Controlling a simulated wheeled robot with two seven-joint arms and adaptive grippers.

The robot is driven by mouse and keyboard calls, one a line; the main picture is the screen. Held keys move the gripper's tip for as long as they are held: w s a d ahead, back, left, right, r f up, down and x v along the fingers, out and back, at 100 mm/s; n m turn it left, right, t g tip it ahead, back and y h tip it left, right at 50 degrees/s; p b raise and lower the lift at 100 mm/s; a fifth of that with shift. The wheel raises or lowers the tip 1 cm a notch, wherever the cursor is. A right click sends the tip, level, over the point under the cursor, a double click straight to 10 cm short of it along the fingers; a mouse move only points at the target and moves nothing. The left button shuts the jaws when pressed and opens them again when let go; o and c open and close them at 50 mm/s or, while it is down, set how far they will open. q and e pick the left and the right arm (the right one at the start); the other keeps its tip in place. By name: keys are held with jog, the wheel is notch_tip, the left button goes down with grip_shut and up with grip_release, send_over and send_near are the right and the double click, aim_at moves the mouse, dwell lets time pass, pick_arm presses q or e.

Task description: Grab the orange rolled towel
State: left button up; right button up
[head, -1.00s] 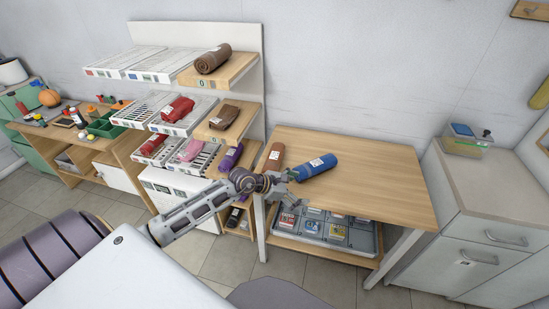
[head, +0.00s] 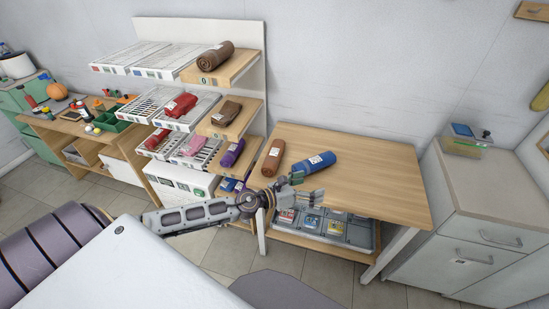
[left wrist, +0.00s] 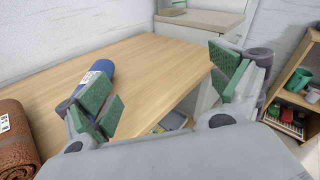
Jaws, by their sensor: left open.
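The orange-brown rolled towel (head: 273,158) lies on the left end of the wooden table (head: 375,183). A blue rolled towel (head: 315,164) lies to its right. My left gripper (head: 306,188) is open and empty by the table's front edge, in front of both towels and to the right of the orange one. In the left wrist view, its green-padded fingers (left wrist: 162,88) are spread wide. The orange towel (left wrist: 16,140) is cut off at the left edge there, outside the fingers. The blue towel (left wrist: 97,76) shows partly behind the left finger. My right gripper is not seen.
A shelf rack (head: 253,80) with several rolled towels stands left of the table. A tray (head: 345,232) with small boxes sits on the lower shelf under the tabletop. A white cabinet (head: 483,215) stands at the right. The table's right half is clear.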

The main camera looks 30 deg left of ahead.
pick_arm(q)
jog(key=w+a+f+n+t+y, duration=0.2)
jog(key=a+f+n+y, duration=0.1)
jog(key=a+n+y, duration=0.45)
jog(key=m+g+y, duration=0.2)
jog(key=g+y, duration=0.1)
jog(key=y, duration=0.4)
send_near(270, 168)
jog(key=shift+w+a+f+h, duration=0.25)
jog(key=shift+w+a, duration=0.1)
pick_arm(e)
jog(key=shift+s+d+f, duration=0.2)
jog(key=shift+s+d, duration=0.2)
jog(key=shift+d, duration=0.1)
pick_arm(q)
jog(key=shift+w, duration=0.1)
jog(key=shift+x, duration=4.25)
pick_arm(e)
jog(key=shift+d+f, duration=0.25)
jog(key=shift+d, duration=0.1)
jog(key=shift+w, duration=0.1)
